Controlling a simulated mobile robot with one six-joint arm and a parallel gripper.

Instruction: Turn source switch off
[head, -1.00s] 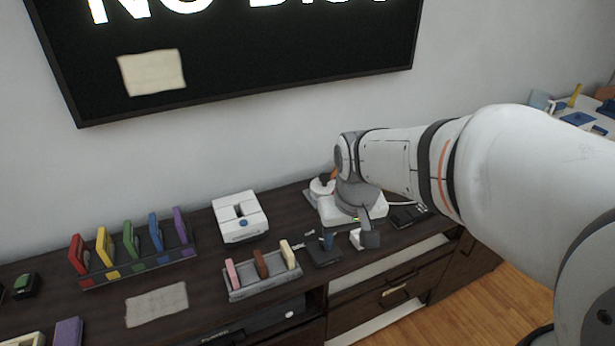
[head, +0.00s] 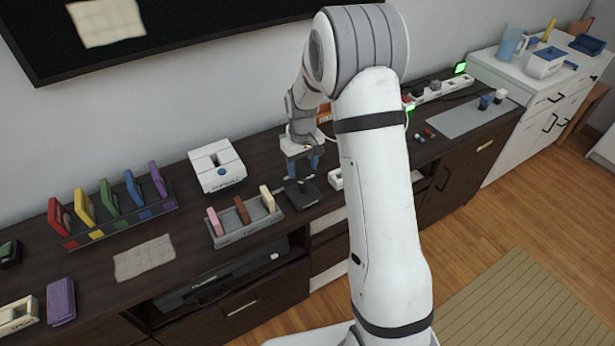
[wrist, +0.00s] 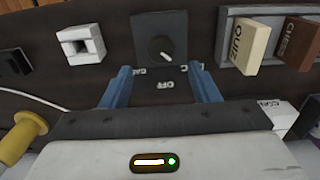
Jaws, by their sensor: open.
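The source switch is a small black box with a round dark knob (wrist: 162,49) in the wrist view. A white mark on the knob points to the lower right. Labels on the box read OFF, with partly covered lettering to each side. In the head view the black switch box (head: 302,193) sits on the dark cabinet, just right of the card rack. My gripper (head: 303,168) is above its rear edge, pointing down. In the wrist view my gripper (wrist: 160,72) is open, its blue fingers on either side of the switch's near edge, with nothing between them. Contact cannot be told.
A grey rack (head: 240,229) with pink, brown and cream cards stands close to the left of the switch. A white box (head: 216,166) stands behind it. A small white socket-like block (wrist: 82,45) is close on the other side. The front cabinet edge is near.

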